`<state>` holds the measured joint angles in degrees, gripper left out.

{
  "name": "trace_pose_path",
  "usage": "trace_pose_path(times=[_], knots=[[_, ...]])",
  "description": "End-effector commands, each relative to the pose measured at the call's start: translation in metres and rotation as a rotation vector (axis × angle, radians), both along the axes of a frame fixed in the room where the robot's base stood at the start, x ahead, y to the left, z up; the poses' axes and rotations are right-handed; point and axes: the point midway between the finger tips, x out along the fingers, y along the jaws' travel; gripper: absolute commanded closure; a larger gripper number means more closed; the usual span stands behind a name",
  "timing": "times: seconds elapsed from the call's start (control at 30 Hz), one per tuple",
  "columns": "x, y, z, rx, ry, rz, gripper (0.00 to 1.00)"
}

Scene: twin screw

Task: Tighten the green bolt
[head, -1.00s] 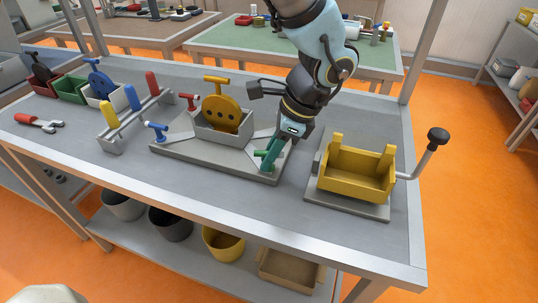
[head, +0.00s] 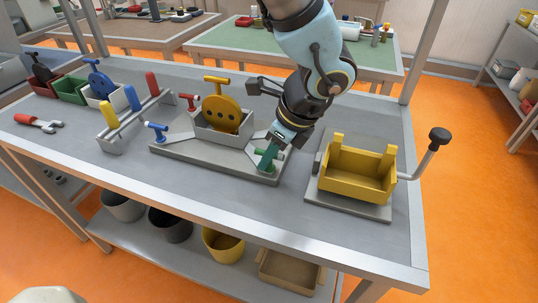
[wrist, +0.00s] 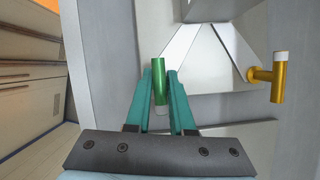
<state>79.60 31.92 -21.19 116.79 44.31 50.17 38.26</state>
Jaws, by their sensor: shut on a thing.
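The green bolt (wrist: 160,72) lies between the two teal fingers of my gripper (wrist: 160,84) in the wrist view, its bar lengthwise between them. A pale end shows at the bar's lower end. In the head view my gripper (head: 269,157) reaches down onto the green bolt (head: 261,152) at the right front corner of the grey fixture plate (head: 205,165). The fingers are shut on the bolt and cover much of it. The bolt's shaft and seat are hidden.
A blue bolt (head: 155,129) and a red bolt (head: 188,99) stand on the fixture's left side. A yellow bolt (wrist: 270,76) shows in the wrist view. A yellow disc (head: 221,114) stands mid-fixture. A yellow cradle (head: 357,175) with a crank (head: 437,136) is to the right.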

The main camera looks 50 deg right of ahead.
Motion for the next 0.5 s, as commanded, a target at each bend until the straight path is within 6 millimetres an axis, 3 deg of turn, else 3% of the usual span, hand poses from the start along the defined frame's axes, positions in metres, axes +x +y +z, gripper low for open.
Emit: trace_pose_path(times=[0.23, 0.27, 0.47, 0.5], knots=[[-0.0013, 0.0006, -0.0007, 0.002, 0.001, -0.002, 1.00], [-0.0013, 0.0006, -0.0007, 0.002, 0.002, -0.002, 0.75], [-0.0009, 0.0004, -0.0004, 0.001, 0.001, -0.001, 0.53], [-0.0008, 0.0003, -0.0003, 0.001, 0.001, -0.001, 0.53]])
